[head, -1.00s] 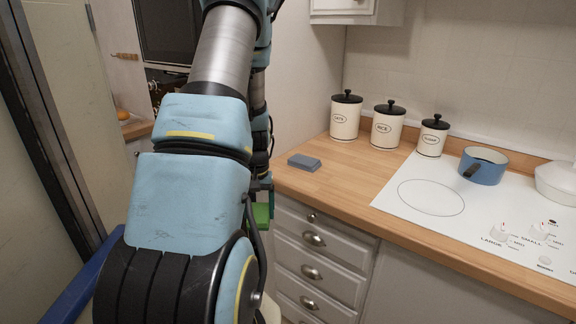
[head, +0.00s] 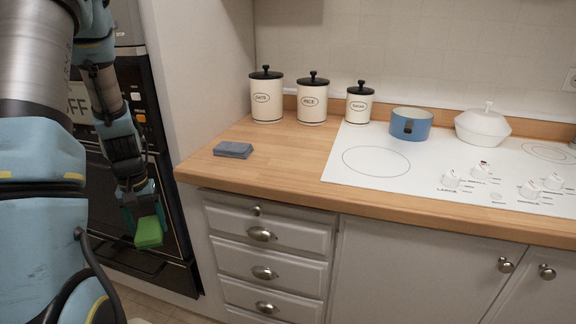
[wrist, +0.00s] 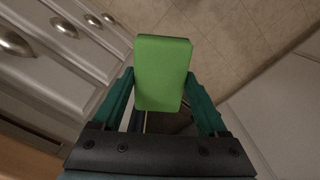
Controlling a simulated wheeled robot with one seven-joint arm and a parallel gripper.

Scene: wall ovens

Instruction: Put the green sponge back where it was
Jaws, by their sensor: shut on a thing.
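The green sponge (head: 149,232) is held in my gripper (head: 142,208), in front of the wall oven and left of the drawers, below counter height. In the wrist view the green sponge (wrist: 162,72) sits between the two teal fingers of my gripper (wrist: 160,88), which are shut on its sides. The floor shows beyond it. A blue-grey sponge-like block (head: 233,150) lies flat on the wooden counter (head: 280,145) near its left end.
Three lidded canisters (head: 312,103) stand at the back of the counter. A blue pot (head: 410,124) and a white lidded pot (head: 482,125) are on the white cooktop (head: 375,180). Drawers (head: 262,234) are below the counter. The wall oven (head: 150,130) stands at left. The counter around the grey block is clear.

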